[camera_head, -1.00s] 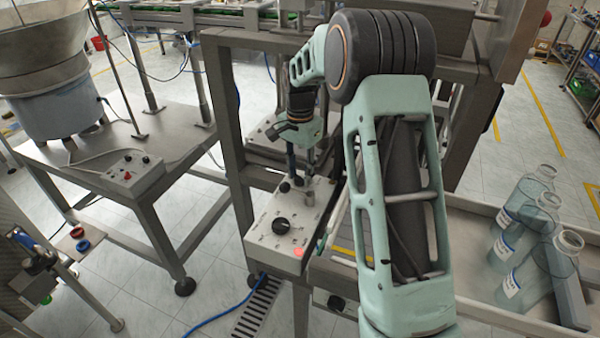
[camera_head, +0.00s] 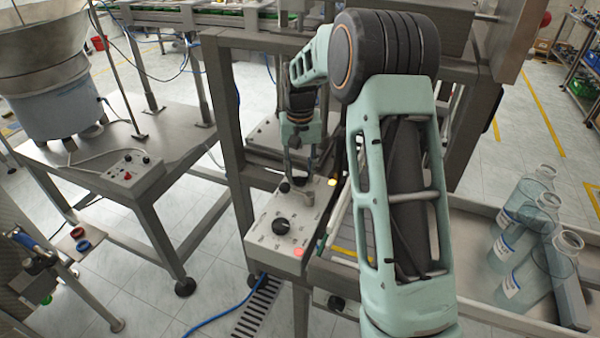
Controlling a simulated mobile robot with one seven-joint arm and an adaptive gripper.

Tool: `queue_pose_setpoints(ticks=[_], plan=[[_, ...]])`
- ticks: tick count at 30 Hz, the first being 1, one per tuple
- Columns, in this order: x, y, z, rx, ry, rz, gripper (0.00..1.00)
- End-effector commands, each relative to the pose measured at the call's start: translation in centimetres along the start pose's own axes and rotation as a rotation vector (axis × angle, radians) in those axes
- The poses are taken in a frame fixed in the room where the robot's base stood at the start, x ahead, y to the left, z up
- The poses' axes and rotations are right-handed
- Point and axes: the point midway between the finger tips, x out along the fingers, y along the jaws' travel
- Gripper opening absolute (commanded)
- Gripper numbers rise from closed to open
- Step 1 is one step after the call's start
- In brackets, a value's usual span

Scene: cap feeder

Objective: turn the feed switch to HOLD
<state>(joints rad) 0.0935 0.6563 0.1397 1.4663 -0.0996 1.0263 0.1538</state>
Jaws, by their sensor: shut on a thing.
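A pale control box (camera_head: 262,238) stands on the frame in the middle of the picture. The lettering is too small to read, so I cannot tell which control is marked HOLD. My gripper (camera_head: 299,176) points down over the back of the box. The black dial is clear of my gripper.
A red lamp (camera_head: 298,252) glows at the box's front corner and a yellow lamp (camera_head: 332,182) glows at its back right. A bowl feeder (camera_head: 50,95) stands on the left table.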

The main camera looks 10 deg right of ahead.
Motion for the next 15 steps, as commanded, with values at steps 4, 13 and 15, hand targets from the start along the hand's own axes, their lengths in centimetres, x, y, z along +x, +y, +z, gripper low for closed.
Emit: queue_pose_setpoints(ticks=[4, 13, 15], plan=[[-0.08, 0.0, -0.07, -0.025, 0.002, 0.0, 0.06], [-0.09, -0.01, -0.07, -0.037, 0.002, 0.0, 0.06], [-0.09, -0.01, -0.07, -0.037, 0.002, 0.0, 0.06]])
